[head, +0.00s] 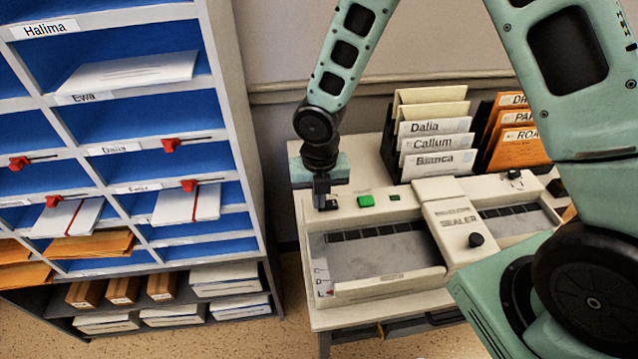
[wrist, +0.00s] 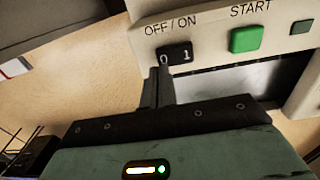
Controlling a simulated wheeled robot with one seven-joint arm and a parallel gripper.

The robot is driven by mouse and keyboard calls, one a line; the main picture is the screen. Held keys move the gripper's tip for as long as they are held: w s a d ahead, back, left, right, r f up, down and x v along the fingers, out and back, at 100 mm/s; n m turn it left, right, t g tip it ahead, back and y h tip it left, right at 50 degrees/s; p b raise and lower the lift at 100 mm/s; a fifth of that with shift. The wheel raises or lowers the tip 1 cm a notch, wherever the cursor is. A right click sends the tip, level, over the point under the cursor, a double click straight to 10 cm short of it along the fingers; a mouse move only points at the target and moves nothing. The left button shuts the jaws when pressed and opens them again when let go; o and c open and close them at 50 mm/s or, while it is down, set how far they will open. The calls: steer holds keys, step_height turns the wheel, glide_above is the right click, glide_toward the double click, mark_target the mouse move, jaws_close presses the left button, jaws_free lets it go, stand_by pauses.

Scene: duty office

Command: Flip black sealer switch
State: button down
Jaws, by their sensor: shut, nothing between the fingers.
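The sealer (head: 381,262) is a beige machine on a stand, right of centre in the head view. Its black switch (wrist: 174,54) sits under the label OFF / ON in the wrist view and is marked 0 and 1. In the head view my gripper hides most of the switch. My gripper (head: 322,200) points down over the left end of the sealer's back panel. It is shut and empty. In the wrist view its fingertips (wrist: 160,72) are right at the switch's lower left edge; I cannot tell whether they touch it.
A green START button (wrist: 246,39) is right of the switch; a smaller green square (wrist: 302,27) is beyond it. Racks of labelled envelopes (head: 436,145) stand behind the sealer. A blue-backed pigeonhole shelf (head: 130,150) with red levers stands at left. Open floor (head: 292,320) lies between.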

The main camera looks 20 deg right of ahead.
steer(key=shift+f, duration=0.25)
steer(key=shift+a+f+h, duration=0.15)
steer(key=shift+f+h, duration=0.15)
steer(key=shift+r, duration=0.15)
steer(key=shift+s+d+r+p, duration=0.15)
steer(key=shift+d+p, duration=0.1)
steer(key=shift+d, duration=0.15)
steer(key=shift+d+r+p, duration=0.15)
steer(key=shift+d+p, duration=0.05)
steer(key=shift+d, duration=0.15)
step_height(320, 180, up, 14)
steer(key=a+p, duration=0.2)
steer(key=p, duration=0.1)
steer(key=shift+w+a+f, duration=0.15)
steer(key=shift+w+a, duration=0.1)
steer(key=shift+a, duration=0.05)
